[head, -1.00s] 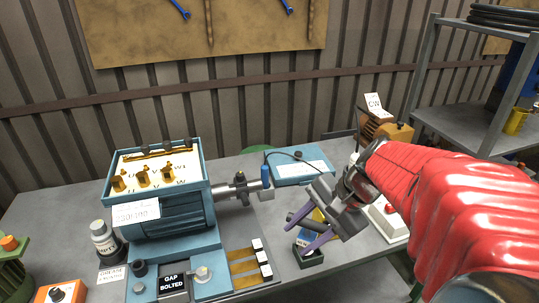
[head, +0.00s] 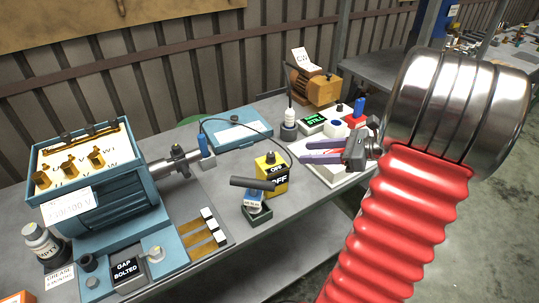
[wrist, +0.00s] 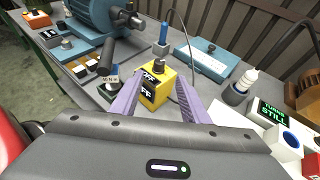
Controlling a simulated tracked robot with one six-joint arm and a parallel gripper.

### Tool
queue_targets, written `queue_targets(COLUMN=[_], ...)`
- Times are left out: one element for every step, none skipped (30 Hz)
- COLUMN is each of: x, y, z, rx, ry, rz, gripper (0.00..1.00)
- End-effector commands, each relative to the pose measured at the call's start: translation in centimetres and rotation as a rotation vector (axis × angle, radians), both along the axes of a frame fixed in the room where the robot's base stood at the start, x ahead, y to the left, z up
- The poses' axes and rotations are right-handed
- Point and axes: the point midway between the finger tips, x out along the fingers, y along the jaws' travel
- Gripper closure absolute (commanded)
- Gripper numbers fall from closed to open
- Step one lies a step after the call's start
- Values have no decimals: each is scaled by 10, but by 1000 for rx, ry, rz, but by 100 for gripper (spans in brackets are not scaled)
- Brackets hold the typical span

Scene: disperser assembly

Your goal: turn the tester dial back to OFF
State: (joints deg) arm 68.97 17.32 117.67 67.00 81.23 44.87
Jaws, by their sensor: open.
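The tester is a yellow box (head: 272,178) with black OFF labels on its top and front, standing on the bench; it also shows in the wrist view (wrist: 155,92). Its dark dial (wrist: 158,65) sticks up from the top; in the head view the dial (head: 270,158) is small and its pointer direction cannot be made out. My gripper (head: 308,153) is open and empty, to the right of the tester and apart from it in the head view. In the wrist view its purple fingers (wrist: 158,108) spread to either side of the yellow box.
A dark-handled tool (head: 252,183) stands in a small holder (head: 257,214) close left of the tester. A thin black cable loops behind it. The blue motor (head: 120,195) fills the left.

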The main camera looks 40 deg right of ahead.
Motion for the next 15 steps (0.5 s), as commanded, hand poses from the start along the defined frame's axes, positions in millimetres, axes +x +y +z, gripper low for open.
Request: queue_targets(x=[0, 0, 0, 0, 0, 0, 0, 1, 1, 2, 3, 4, 6, 8, 11], y=[0, 0, 0, 0, 0, 1, 1, 1, 1, 2, 2, 3, 4, 6, 8], z=[0, 0, 0, 0, 0, 0, 0, 0, 0, -1, -1, -2, -3, -4, -5], rx=[1, 1, 0, 0, 0, -1, -2, -1, -1, -1, -1, -1, -1, -1, -1], ry=[0, -1, 0, 0, 0, 1, 0, 0, 0, 0, 0, 0, 0, 1, 0], rz=[0, 0, 0, 1, 1, 1, 2, 3, 3, 3, 3, 3, 4, 4, 6], gripper=[58, 58, 58, 58, 58, 58, 58, 58, 58, 58, 58, 58, 58, 58, 58])
